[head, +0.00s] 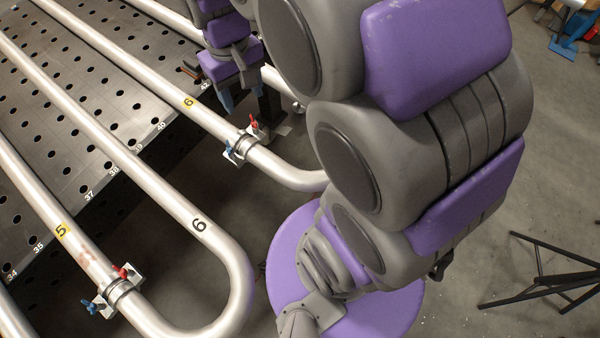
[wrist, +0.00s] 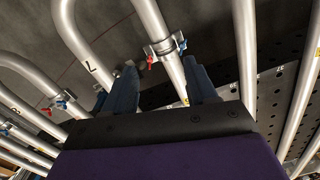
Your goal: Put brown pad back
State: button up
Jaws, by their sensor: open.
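I cannot make out a brown pad in either view. My gripper (head: 240,98) is open, with blue fingers pointing down near the end of a silver tube marked 6 in the head view. In the wrist view my gripper (wrist: 160,80) shows two blue fingers set apart, with nothing seen between them but tube and floor. A reddish-brown mark (head: 85,258) shows on the tube marked 5 (head: 45,215); I cannot tell it from a stain. A clamp with red and blue handles (head: 243,143) holds the tube below my gripper and also shows in the wrist view (wrist: 165,48).
Bent silver tubes (head: 235,270) run over a perforated metal table (head: 60,120). Another clamp (head: 118,290) is at lower left. A black folding stand (head: 545,275) is on the floor at right. Open grey floor (head: 480,210) lies on the right.

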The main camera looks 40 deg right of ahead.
jog(key=s+f+g, duration=0.1)
jog(key=s+f, duration=0.2)
jog(key=s, duration=1.7)
jog(key=shift+a+f+m, duration=0.15)
jog(key=shift+m, duration=0.25)
jog(key=shift+w, duration=0.1)
dwell(0.4)
